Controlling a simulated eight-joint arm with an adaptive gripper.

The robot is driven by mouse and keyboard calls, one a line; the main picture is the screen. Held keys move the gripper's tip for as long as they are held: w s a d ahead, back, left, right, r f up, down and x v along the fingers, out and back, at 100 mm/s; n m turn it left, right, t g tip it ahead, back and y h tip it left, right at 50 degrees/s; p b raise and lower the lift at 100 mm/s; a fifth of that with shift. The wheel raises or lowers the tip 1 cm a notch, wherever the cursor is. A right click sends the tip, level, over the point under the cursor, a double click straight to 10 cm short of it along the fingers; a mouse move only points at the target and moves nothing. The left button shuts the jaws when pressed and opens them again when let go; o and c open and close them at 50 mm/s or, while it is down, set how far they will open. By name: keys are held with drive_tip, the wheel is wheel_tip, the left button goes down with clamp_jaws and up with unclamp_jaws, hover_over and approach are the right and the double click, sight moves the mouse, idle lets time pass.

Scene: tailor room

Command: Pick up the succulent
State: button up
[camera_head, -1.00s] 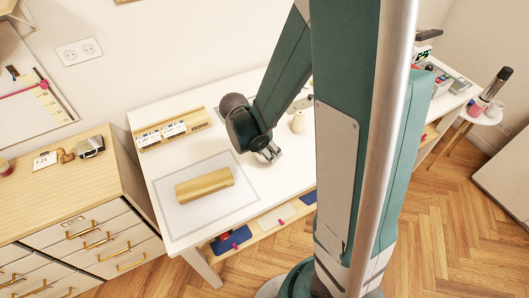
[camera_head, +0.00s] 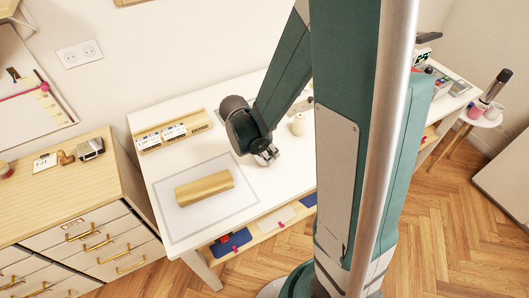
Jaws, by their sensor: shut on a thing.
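My gripper (camera_head: 267,156) is low over the white table (camera_head: 228,137), right of the wooden block and left of a small cream vase-like object. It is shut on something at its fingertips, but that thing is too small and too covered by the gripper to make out. I cannot pick out a succulent anywhere in the head view.
A wooden block (camera_head: 204,188) lies on a grey-edged mat (camera_head: 180,224) at the table's left. A wooden rack with cards (camera_head: 172,133) stands behind it. The cream object (camera_head: 298,125) stands close right of my gripper. A drawer cabinet (camera_head: 70,187) is at left.

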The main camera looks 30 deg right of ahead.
drive_tip(key=shift+r, duration=0.15)
drive_tip(key=shift+r+p, duration=0.55)
drive_tip(key=shift+r, duration=4.3)
